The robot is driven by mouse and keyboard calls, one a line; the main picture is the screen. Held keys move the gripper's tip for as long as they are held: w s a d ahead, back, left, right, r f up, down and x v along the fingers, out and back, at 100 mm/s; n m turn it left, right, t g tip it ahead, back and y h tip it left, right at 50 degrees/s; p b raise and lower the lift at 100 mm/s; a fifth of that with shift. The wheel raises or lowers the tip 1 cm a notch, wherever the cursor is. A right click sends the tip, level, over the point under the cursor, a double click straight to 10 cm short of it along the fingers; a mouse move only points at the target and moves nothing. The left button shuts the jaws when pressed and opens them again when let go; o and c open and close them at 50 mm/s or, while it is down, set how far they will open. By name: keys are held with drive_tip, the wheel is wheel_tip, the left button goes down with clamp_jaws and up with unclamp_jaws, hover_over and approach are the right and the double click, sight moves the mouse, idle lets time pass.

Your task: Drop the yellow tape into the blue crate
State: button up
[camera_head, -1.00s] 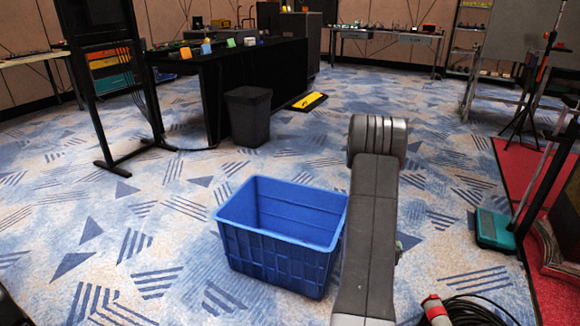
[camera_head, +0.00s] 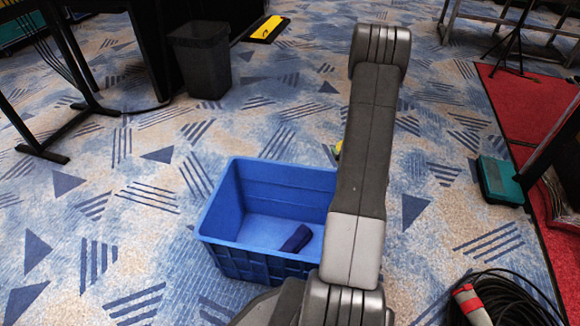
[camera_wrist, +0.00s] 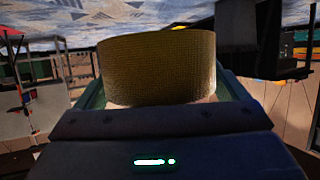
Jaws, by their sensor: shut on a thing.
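The yellow tape (camera_wrist: 157,62) is a wide roll that fills the middle of the wrist view. My gripper (camera_wrist: 157,97) is shut on it, with greenish fingers at its two sides. In the head view my gripper is mostly hidden behind my arm; a small yellow patch (camera_head: 338,148) shows at the arm's left edge, probably the tape. The blue crate (camera_head: 215,215) stands open on the carpet, left of my arm, which covers its right side. A dark blue thing (camera_head: 297,238) lies on the crate's floor. I cannot tell the height of the tape above the carpet.
A black bin (camera_head: 200,62) stands behind the crate, with a black stand (camera_head: 60,90) to the left. A coiled black cable (camera_head: 510,300) lies at the front right. A teal-ended thing (camera_head: 500,182) is by the red carpet (camera_head: 530,115). Carpet around the crate's left is clear.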

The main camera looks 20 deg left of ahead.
drive_tip(key=a+n+y, duration=0.1)
drive_tip(key=a+n+g+y+p, duration=0.1)
drive_tip(key=a, duration=0.1)
drive_tip(key=s+a+n+y, duration=0.1)
drive_tip(key=shift+s+a+r+g, duration=0.1)
drive_tip(key=shift+a+r+g, duration=0.1)
drive_tip(key=shift+r+g, duration=0.2)
drive_tip(key=s+a+n+g+y+p, duration=0.2)
drive_tip(key=s+a+n+g, duration=0.35)
drive_tip(key=s, duration=0.25)
drive_tip(key=s+a+n+g+y+p, duration=0.3)
drive_tip(key=s+a+n+g, duration=0.25)
drive_tip(key=s, duration=0.25)
drive_tip(key=shift+g, duration=0.5)
drive_tip(key=f+b, duration=0.1)
drive_tip(key=f, duration=0.1)
drive_tip(key=f+b, duration=0.3)
drive_tip(key=b, duration=0.1)
drive_tip(key=shift+s+d+f, duration=0.15)
drive_tip(key=shift+s+f, duration=0.2)
drive_tip(key=shift+f, duration=0.05)
drive_tip(key=o, duration=0.8)
drive_tip(key=shift+o, duration=0.2)
drive_tip(key=shift+h, duration=0.3)
drive_tip(key=shift+d, duration=0.1)
